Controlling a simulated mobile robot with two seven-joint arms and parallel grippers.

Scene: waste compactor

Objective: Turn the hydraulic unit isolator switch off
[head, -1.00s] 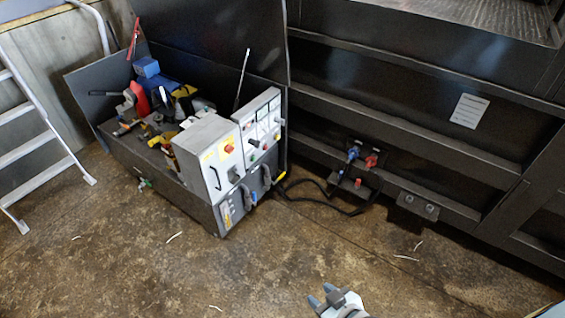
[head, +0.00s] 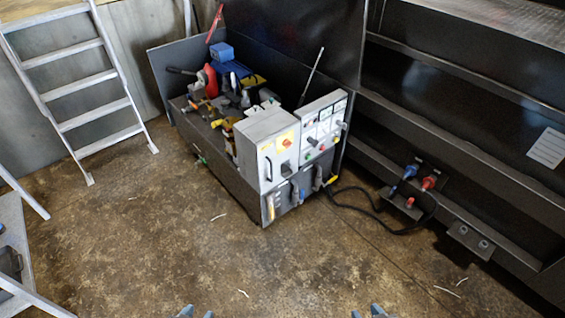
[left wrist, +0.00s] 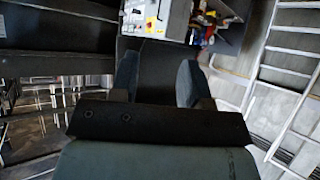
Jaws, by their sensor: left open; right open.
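The hydraulic unit (head: 215,160) stands on the floor in the middle of the head view. Its grey box (head: 261,165) carries a red isolator switch (head: 284,141) on a yellow plate. The knob's exact setting is too small to tell. In the left wrist view a red and yellow spot, apparently this switch (left wrist: 150,23), shows upside down at the top. My left gripper (head: 195,312) is open and empty at the bottom edge of the head view, well short of the unit; its spread fingers (left wrist: 157,70) show in the left wrist view. My right gripper (head: 369,312) is open at the bottom edge, also apart from it.
A white control panel (head: 322,125) with knobs adjoins the box. Hoses and red and blue couplings (head: 410,172) lie right of it, by the dark compactor (head: 450,125). A ladder (head: 90,95) stands at the left. The floor (head: 250,265) before the unit is mostly clear.

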